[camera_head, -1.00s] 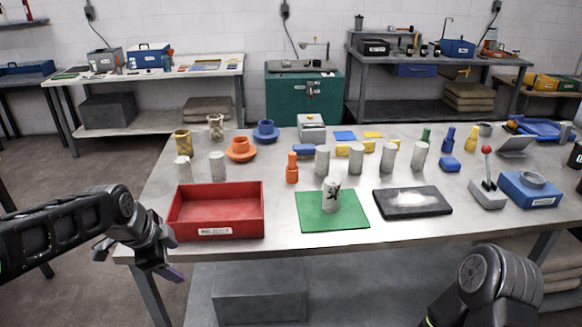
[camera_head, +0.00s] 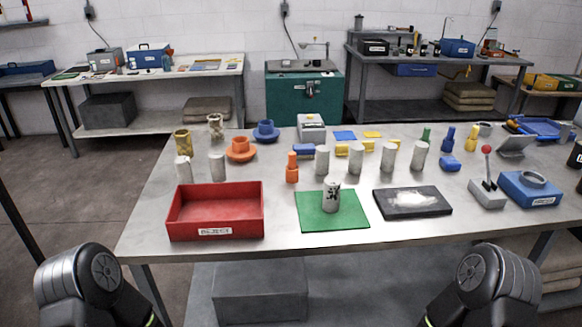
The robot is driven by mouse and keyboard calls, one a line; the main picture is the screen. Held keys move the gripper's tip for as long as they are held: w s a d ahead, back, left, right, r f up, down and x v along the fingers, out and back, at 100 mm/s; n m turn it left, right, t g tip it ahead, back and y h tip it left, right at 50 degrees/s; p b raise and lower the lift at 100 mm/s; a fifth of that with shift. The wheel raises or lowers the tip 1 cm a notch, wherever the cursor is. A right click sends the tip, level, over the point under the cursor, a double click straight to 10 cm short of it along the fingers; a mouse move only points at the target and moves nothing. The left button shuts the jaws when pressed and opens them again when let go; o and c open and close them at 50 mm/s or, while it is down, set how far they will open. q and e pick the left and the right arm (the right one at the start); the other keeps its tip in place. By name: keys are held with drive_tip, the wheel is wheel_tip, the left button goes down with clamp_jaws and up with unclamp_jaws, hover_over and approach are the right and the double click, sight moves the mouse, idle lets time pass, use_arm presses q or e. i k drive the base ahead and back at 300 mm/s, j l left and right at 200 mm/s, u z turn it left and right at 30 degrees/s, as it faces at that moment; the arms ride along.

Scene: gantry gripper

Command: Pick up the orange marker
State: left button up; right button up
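The orange marker (camera_head: 292,168) stands upright on the table, right of the red tray's back corner and left of a grey-white cylinder. It looks like a short, thick orange cylinder with a narrower top. Nothing touches it. Neither of my grippers shows in the head view. Only parts of my two arms show at the bottom left and bottom right, in front of the table and well away from the marker.
A red tray (camera_head: 214,232) is at the front left of the table (camera_head: 281,246). A green mat (camera_head: 312,222) with a marked cylinder (camera_head: 331,198) and a dark plate (camera_head: 432,209) lie right of it. Several grey cylinders stand behind. An orange flanged part (camera_head: 240,151) is at the back left.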

sight(292, 155)
drive_tip(key=k+j+u, duration=0.15)
drive_tip(key=j+u, duration=0.25)
drive_tip(key=k+j+u, duration=0.1)
drive_tip(key=j+u, duration=0.3)
